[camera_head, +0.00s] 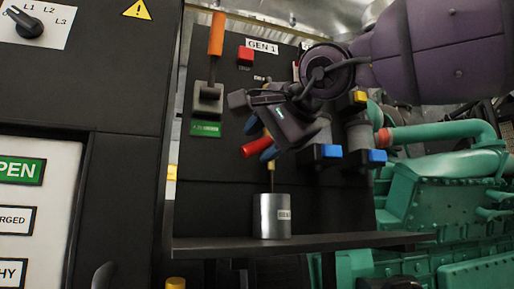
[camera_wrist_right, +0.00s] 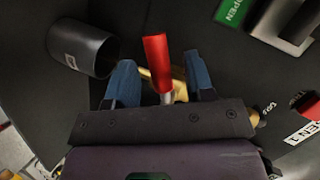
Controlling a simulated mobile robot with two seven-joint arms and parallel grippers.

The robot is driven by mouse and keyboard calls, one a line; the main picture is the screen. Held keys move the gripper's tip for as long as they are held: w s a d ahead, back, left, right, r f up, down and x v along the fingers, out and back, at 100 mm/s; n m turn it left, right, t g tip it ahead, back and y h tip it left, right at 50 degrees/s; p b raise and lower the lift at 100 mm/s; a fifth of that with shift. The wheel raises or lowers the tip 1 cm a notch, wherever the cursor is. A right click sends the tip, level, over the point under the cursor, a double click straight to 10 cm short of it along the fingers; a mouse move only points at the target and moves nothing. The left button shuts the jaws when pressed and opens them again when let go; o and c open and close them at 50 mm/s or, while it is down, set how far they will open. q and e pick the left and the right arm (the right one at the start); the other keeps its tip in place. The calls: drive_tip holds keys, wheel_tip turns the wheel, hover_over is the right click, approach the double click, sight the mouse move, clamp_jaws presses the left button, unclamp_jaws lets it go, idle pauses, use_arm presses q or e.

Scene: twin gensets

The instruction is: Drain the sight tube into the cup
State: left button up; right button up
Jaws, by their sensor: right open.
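A grey metal cup (camera_head: 271,217) with a small label stands upright on the shelf, below a thin brass spout (camera_head: 271,178). It also shows in the right wrist view (camera_wrist_right: 84,50), at the left. A red valve handle (camera_head: 256,147) sticks out from the panel above the cup. My right gripper (camera_head: 260,141) is at this handle, with its blue fingers open. In the right wrist view the red handle (camera_wrist_right: 156,62) lies between the two fingertips (camera_wrist_right: 161,78), with a gap on each side. A sight tube cannot be made out; my gripper hides part of the panel. My left gripper is out of view.
The cup's dark shelf (camera_head: 320,242) runs along the panel's bottom. An orange-handled lever (camera_head: 216,35) and a red button (camera_head: 246,53) are on the GEN 1 panel. Blue-capped fittings (camera_head: 325,152) sit right of my gripper. Green engine parts (camera_head: 450,195) fill the right.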

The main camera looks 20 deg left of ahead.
drive_tip(key=v, duration=0.8)
drive_tip(key=shift+d+b, duration=0.25)
drive_tip(key=shift+b, duration=0.05)
drive_tip(key=shift+s+r, duration=0.1)
drive_tip(key=shift+s, duration=0.05)
